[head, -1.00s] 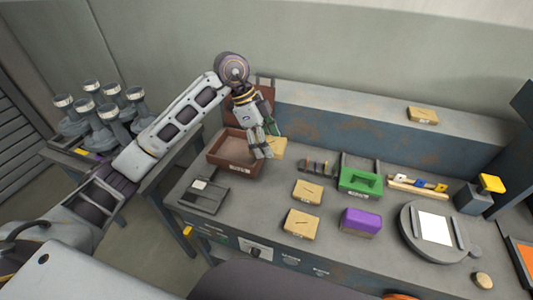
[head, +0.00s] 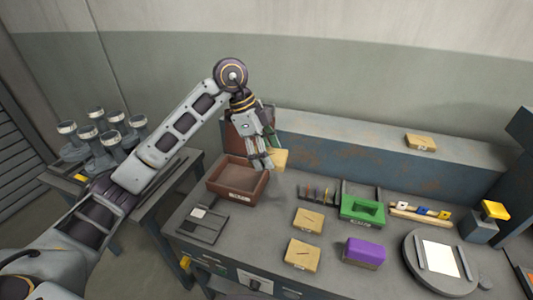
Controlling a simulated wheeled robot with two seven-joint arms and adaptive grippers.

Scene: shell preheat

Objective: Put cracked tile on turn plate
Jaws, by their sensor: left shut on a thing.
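My left gripper (head: 263,163) is shut on a tan tile (head: 281,159) and holds it just above the bench, behind and right of the brown box. The fingers partly cover this tile, and I cannot make out a crack on it. Two more tan tiles, each with a dark line on top, lie on the bench: one mid-bench (head: 308,220), one nearer the front (head: 302,254). Another tan tile (head: 421,142) lies on the raised back ledge. The round grey turn plate (head: 412,257), with a white square between two bars, sits at the right. My right gripper is not in view.
A brown open box (head: 237,192) stands at the bench's left. A green block (head: 362,210), purple block (head: 364,253) and a rack of dark pieces (head: 319,195) stand between the held tile and the plate. The raised ledge (head: 340,150) runs along the back.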

